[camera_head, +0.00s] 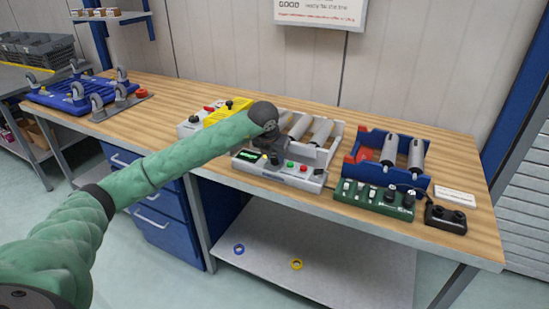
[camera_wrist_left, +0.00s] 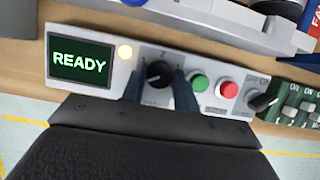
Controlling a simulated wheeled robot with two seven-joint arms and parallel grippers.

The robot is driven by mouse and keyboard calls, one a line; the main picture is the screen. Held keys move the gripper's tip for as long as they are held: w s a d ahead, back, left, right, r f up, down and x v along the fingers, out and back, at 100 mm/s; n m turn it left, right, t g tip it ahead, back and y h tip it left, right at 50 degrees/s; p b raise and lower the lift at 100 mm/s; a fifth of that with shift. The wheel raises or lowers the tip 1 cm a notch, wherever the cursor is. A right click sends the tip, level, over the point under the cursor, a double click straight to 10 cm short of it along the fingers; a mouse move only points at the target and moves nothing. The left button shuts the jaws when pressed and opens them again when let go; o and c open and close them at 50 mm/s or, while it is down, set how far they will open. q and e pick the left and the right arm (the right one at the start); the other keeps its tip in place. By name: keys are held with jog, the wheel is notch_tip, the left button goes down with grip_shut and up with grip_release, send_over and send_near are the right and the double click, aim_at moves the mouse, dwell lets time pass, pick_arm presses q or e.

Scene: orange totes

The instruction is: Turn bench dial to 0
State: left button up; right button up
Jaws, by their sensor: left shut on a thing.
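The grey bench control panel (camera_head: 300,180) stands at the front edge of the bench in the head view. In the left wrist view its round black dial (camera_wrist_left: 158,75) sits between a lit screen reading READY (camera_wrist_left: 80,60) and the green button (camera_wrist_left: 199,83). A mark that looks like a 2 shows just above the dial; the other marks are hidden or too small to read. My left gripper (camera_wrist_left: 160,86) is shut on the dial, one finger on each side. My right gripper is not in view.
A red button (camera_wrist_left: 227,90) and a second black knob (camera_wrist_left: 263,102) sit right of the green one. A green switch box (camera_head: 375,198) and blue roller cradle (camera_head: 350,165) stand to the right. A yellow-topped box (camera_head: 228,110) stands behind my left forearm.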

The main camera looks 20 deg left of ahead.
aim_at(271, 168)
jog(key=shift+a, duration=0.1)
pick_arm(q)
jog(key=o, duration=1)
jog(key=shift+c, duration=0.2)
jog(key=shift+r, duration=0.1)
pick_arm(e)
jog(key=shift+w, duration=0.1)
pick_arm(q)
jog(key=b+v, duration=0.1)
jog(key=v, duration=0.5)
jog(key=shift+s+r+b, duration=0.2)
jog(key=shift+b, duration=0.15)
jog(key=shift+s+r, duration=0.2)
jog(key=shift+r, duration=0.3)
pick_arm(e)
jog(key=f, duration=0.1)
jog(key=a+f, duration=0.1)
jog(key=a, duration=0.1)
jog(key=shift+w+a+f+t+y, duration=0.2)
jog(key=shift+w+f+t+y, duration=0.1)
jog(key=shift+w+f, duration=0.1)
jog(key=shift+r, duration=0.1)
